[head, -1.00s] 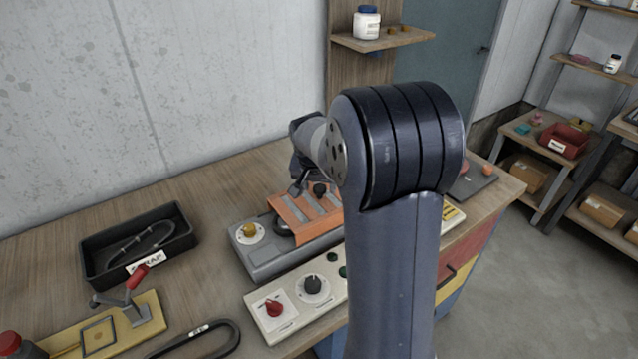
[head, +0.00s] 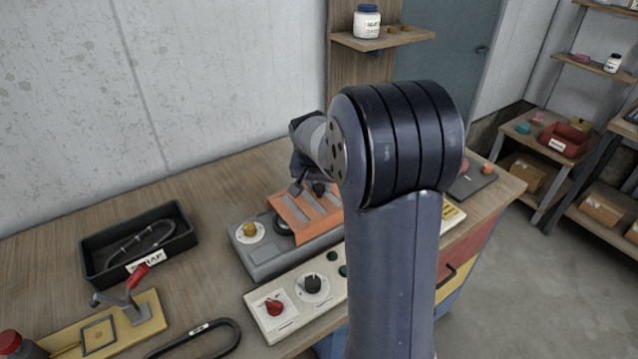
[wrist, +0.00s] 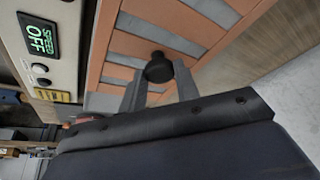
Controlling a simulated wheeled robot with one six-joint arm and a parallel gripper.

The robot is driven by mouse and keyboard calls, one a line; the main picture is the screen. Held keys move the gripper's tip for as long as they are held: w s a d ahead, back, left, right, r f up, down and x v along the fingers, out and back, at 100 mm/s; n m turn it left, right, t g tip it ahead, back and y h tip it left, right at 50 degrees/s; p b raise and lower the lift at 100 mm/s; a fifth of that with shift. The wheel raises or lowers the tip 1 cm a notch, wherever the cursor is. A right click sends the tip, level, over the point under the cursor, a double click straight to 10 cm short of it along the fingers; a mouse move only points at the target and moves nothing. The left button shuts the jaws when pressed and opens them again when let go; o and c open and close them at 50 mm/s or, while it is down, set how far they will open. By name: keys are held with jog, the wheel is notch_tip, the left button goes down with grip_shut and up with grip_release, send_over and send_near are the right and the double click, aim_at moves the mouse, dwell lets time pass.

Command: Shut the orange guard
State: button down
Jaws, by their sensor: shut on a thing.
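The orange guard (head: 291,216) is a slatted cover on the grey machine (head: 262,262) on the bench. In the wrist view the guard (wrist: 125,45) fills the upper middle, with grey slots and a black round knob (wrist: 159,68). My gripper (wrist: 160,84) is shut on the knob, one grey finger on each side of it. In the head view my arm hides the right part of the guard and most of the gripper; the knob (head: 319,188) shows just beside it. I cannot tell how far the guard stands from fully down.
A control box (head: 290,300) with red and black knobs stands in front of the machine; its display reads OFF (wrist: 39,39) in the wrist view. A black scrap tray (head: 101,263) and a yellow fixture with a red-handled clamp (head: 149,312) are at left. The wall is behind.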

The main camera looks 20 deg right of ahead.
aim_at(309, 198)
jog(key=shift+a, duration=0.1)
jog(key=a, duration=0.1)
jog(key=a+b, duration=0.1)
jog(key=a, duration=0.1)
jog(key=shift+s+a, duration=0.15)
jog(key=shift+s, duration=0.15)
jog(key=c, duration=1.1)
grip_release()
jog(key=shift+r, duration=0.1)
jog(key=b+v, duration=0.1)
jog(key=v, duration=0.9)
jog(key=shift+s+a+r, duration=0.1)
jog(key=shift+s+r, duration=0.05)
jog(key=shift+r, duration=0.2)
